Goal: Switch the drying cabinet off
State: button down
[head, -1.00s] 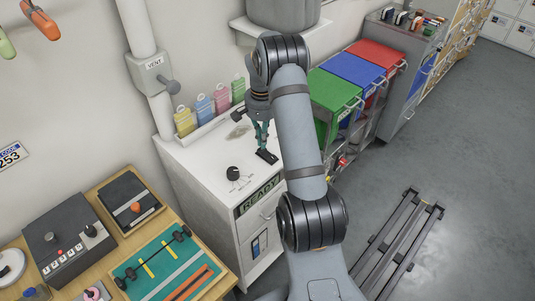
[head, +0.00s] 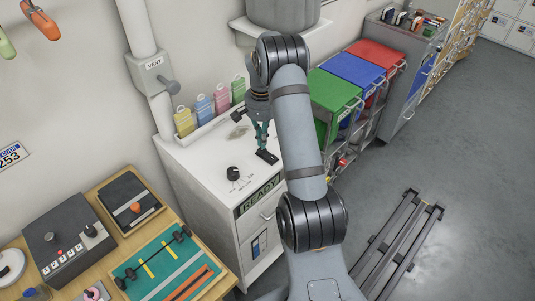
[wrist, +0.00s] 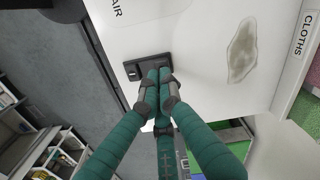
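The drying cabinet (head: 205,165) is white, with a "READY" sign on its front edge. On its top, near the front right corner, is a small black switch plate (head: 267,157); it also shows in the wrist view (wrist: 133,72). My gripper (wrist: 159,75) has its green fingers together with nothing between them. Its fingertips are at the switch plate and cover part of it; I cannot tell whether they press on it. In the head view my gripper (head: 263,143) points down at the plate. The switch's position cannot be made out.
A black knob (head: 233,173) is on the cabinet top, left of the switch. Coloured tags (head: 203,107) stand along the wall behind. Green, blue and red bins (head: 335,91) are to the right. A wooden bench with a control box (head: 68,240) is at the left.

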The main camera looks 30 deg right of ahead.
jog(key=shift+f+b, duration=1.05)
jog(key=shift+f, duration=0.15)
dwell(0.3)
jog(key=shift+r, duration=0.1)
jog(key=shift+r+p, duration=2.65)
jog(key=shift+r, duration=0.85)
jog(key=shift+f, duration=0.1)
notch_tip(320, 180, down, 7)
jog(key=b, duration=0.5)
jog(key=shift+f+b, duration=0.15)
jog(key=shift+b, duration=0.15)
jog(key=shift+r+p, duration=0.3)
